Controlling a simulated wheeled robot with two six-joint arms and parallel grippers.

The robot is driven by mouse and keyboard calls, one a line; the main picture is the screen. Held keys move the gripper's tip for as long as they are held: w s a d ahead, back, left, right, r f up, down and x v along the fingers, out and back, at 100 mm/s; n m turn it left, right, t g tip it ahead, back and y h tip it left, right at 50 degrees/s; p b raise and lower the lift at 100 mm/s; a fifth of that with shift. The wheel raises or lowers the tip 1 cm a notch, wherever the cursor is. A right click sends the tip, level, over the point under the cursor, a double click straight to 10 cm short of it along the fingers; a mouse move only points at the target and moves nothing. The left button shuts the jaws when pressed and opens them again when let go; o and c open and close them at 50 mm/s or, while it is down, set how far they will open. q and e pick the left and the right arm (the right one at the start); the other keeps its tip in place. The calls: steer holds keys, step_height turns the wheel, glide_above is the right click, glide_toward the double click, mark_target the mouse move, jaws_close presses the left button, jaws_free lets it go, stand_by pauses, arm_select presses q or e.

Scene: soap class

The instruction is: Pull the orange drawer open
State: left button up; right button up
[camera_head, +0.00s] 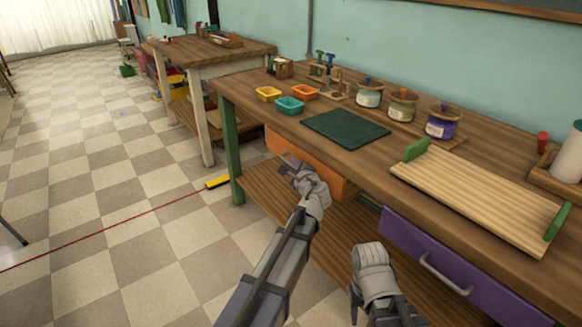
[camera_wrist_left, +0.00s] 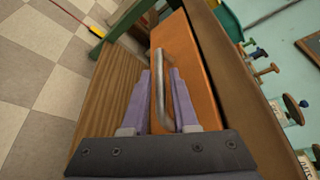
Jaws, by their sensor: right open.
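The orange drawer (camera_head: 330,180) sits under the tabletop at the left part of the workbench. Its front also shows in the left wrist view (camera_wrist_left: 185,60), with a metal bar handle (camera_wrist_left: 160,85). My left gripper (camera_head: 293,168) is at the drawer front. The arm hides part of the drawer in the head view. My right gripper (camera_head: 362,305) is open and empty, low in front of the bench, its fingertips hard to make out.
A purple drawer (camera_head: 460,275) with a metal handle is at the right. On the bench stand a wooden tray (camera_head: 480,195), a dark green mat (camera_head: 345,129), several jars and small coloured bins. A lower shelf (camera_head: 265,200) lies below. The floor to the left is mostly free.

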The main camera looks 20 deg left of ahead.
arm_select(q)
steer(key=shift+x, duration=0.75)
steer(key=shift+c, duration=0.4)
jaws_close()
stand_by(0.5)
